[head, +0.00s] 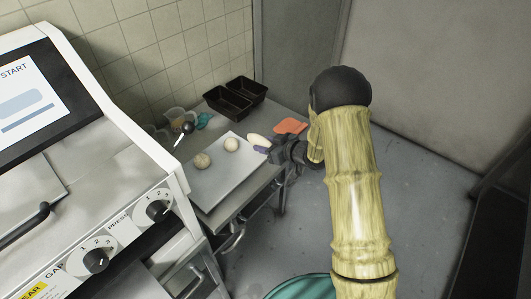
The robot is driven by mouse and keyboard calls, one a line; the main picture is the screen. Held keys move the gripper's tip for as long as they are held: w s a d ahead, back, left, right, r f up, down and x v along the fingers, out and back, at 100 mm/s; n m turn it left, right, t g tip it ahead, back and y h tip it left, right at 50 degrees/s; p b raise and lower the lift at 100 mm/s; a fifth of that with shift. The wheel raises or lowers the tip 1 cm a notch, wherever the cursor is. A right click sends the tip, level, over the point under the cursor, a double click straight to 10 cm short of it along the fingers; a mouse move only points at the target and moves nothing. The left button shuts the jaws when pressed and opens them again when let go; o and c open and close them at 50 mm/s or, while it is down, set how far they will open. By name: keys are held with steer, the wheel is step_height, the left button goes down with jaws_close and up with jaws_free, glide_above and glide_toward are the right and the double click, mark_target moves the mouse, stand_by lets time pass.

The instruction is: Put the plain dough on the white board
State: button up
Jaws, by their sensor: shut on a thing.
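My gripper (264,147) is at the right edge of the metal table, its dark body coming in from the right. It is shut on a smooth, pale, oval piece of plain dough (258,139), held beside the upper right part of the white board; a finger hides part of it. The white board (215,185) lies flat on the table. Two round, speckled dough balls (202,161) (231,144) sit on it. I cannot tell the exact height of the held dough above the table.
Black loaf tins (229,103) stand at the back. Clear tubs (178,118), a teal item (203,120) and a black-ended tool (187,128) lie at the back left. A flat orange item (290,126) lies right of the dough. A large machine (125,190) fills the left. The board's front is bare.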

steer(key=shift+f+p, duration=0.3)
steer(key=shift+f, duration=1.8)
steer(key=shift+d, duration=0.1)
steer(key=shift+f, duration=0.1)
steer(key=o, duration=0.7)
steer(key=shift+o, duration=0.3)
